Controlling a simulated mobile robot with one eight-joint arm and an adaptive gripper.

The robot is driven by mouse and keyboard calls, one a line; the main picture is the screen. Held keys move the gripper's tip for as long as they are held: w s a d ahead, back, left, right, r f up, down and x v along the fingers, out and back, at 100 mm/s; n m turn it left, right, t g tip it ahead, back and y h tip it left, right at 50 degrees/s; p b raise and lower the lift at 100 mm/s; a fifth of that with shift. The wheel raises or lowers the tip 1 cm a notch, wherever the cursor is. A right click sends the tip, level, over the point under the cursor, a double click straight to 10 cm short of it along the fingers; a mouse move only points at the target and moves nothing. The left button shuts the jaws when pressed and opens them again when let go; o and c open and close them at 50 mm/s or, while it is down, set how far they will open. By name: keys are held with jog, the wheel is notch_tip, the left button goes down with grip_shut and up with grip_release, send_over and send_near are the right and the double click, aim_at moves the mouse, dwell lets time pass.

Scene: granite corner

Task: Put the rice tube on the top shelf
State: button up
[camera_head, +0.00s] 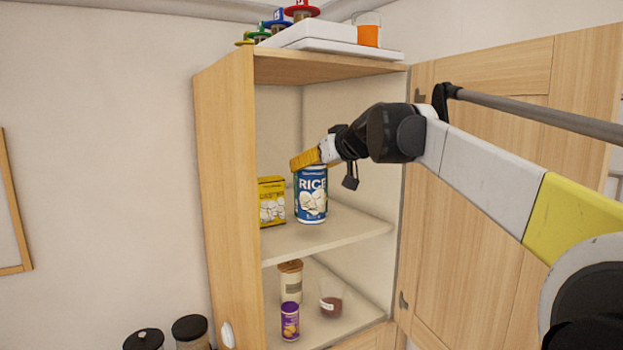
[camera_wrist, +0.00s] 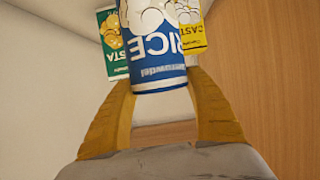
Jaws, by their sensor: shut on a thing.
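The rice tube (camera_head: 311,196) is a blue can with a white "RICE" label. It is upright at the top shelf (camera_head: 335,232) of the open cabinet, right of a yellow box. Whether its base touches the shelf board is hard to tell. My gripper (camera_head: 306,160) reaches in from the right and is shut on the tube's upper part. In the wrist view the tube (camera_wrist: 158,52) shows upside down between the two yellow fingers (camera_wrist: 163,95). The tube's far side is hidden.
A yellow box (camera_head: 271,202) stands close left of the tube; a green box (camera_wrist: 113,40) shows in the wrist view. The lower shelf holds a tan-lidded jar (camera_head: 291,282), a purple tube (camera_head: 290,321) and a glass jar (camera_head: 331,300). The cabinet door (camera_head: 480,190) stands open. The shelf's right side is clear.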

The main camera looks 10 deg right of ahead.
aim_at(310, 181)
jog(key=f, duration=0.3)
jog(key=shift+s+a+p, duration=0.1)
jog(key=shift+a+p, duration=0.2)
jog(key=shift+p, duration=0.1)
jog(key=shift+d+f, duration=0.2)
jog(key=shift+f, duration=0.35)
jog(key=shift+a, duration=0.1)
jog(key=o, duration=1.4)
jog(key=shift+f, duration=0.15)
